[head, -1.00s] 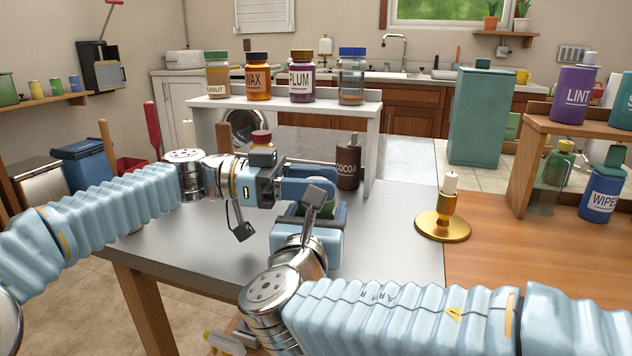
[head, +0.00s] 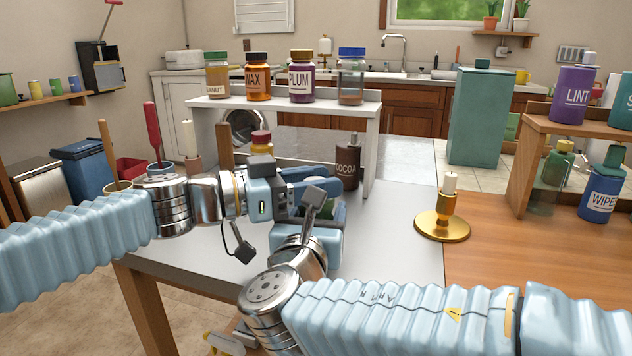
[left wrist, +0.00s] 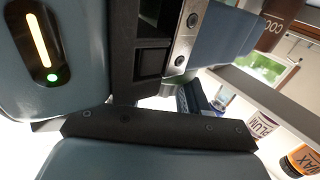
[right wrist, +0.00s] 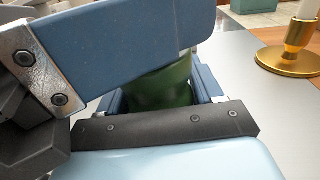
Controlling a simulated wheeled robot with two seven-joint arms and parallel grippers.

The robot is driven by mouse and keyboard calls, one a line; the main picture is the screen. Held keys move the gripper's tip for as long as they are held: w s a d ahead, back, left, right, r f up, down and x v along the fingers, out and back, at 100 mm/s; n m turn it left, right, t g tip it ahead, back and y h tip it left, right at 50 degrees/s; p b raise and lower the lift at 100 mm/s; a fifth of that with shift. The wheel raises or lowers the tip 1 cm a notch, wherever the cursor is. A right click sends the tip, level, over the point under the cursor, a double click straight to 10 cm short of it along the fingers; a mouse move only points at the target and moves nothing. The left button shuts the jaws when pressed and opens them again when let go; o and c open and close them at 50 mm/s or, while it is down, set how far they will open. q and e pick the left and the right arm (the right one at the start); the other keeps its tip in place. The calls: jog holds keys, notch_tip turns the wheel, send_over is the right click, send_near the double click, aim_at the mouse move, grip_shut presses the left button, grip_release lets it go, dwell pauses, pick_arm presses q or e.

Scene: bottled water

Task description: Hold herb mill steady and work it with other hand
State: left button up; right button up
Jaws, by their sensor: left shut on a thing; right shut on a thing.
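The herb mill is mostly hidden by my grippers. Its green body (right wrist: 162,85) shows between the fingers in the right wrist view, and a small green part (head: 328,208) shows in the head view. My right gripper (head: 316,222) is shut around this lower body, over the grey table. My left gripper (head: 306,186) is just above it, shut at the mill's top. The top itself is hidden by the fingers.
A brown cocoa bottle (head: 347,164) stands close behind the grippers, and a red-lidded jar (head: 262,143) stands behind my left wrist. A brass candlestick (head: 443,222) is to the right. A white raised shelf (head: 300,107) with several jars spans the back. The grey table between right gripper and candlestick is clear.

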dwell(0.3)
pick_arm(q)
jog(key=o, duration=1)
jog(key=shift+c, duration=0.2)
jog(key=shift+a, duration=0.1)
jog(key=v, duration=1.2)
